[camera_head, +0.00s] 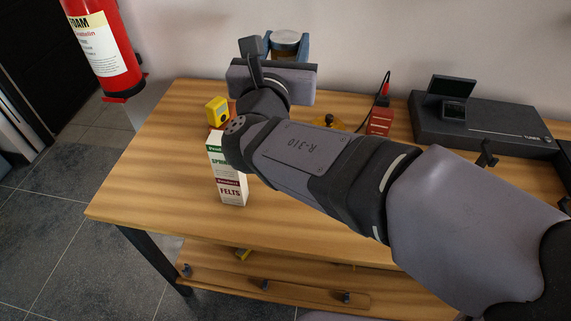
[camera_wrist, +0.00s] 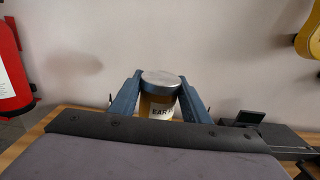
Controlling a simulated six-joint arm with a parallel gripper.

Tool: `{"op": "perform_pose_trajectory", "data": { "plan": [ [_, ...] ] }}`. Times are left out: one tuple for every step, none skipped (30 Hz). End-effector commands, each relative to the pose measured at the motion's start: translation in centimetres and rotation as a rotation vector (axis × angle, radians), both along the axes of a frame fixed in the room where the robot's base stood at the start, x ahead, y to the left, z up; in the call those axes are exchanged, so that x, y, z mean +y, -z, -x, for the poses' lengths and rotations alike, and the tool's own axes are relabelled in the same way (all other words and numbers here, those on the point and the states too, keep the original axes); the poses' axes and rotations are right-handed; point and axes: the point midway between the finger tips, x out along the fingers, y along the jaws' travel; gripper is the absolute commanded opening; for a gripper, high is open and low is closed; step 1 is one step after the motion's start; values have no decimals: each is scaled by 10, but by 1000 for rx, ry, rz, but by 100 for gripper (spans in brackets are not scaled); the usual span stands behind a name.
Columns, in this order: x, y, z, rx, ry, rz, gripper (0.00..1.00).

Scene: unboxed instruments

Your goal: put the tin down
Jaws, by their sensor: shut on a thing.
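The tin (camera_head: 286,38) has a pale metal lid and a yellowish body. In the wrist view the tin (camera_wrist: 160,84) shows a white label reading "EAR", the rest of it cut off from sight. My gripper (camera_head: 287,46) is shut on the tin, with one blue finger on each side. In the wrist view my gripper (camera_wrist: 159,100) holds it upright, lid up. The tin is toward the back of the wooden table (camera_head: 165,185), in front of the wall. Its lower part is hidden behind my wrist, so I cannot tell its height above the table.
A white, green and red carton (camera_head: 230,185) stands left of my arm, with a yellow object (camera_head: 217,110) behind it. A red box (camera_head: 380,121) and a dark grey device (camera_head: 485,125) stand to the right. The table's left side is clear. A fire extinguisher (camera_head: 100,45) hangs at left.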

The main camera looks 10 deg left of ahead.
Motion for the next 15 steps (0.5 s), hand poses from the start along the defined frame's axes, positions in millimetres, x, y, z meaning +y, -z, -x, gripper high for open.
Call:
{"op": "perform_pose_trajectory", "data": {
  "plan": [
    [0,0,0,-1,-2,-1,18],
    [1,1,0,-1,-2,-1,18],
    [0,3,0,0,-1,-1,18],
    [0,5,0,0,0,-1,18],
    [0,8,0,0,0,0,18],
    [0,13,0,0,1,2,18],
    [0,17,0,1,1,2,18],
    [0,22,0,1,1,3,18],
    [0,30,0,2,0,2,18],
    [0,37,0,3,0,5,18],
    [0,44,0,3,1,5,18],
    [0,53,0,3,2,4,18],
    [0,61,0,3,0,6,18],
    [0,68,0,4,1,6,18],
    [0,78,0,3,1,5,18]
  ]
}}
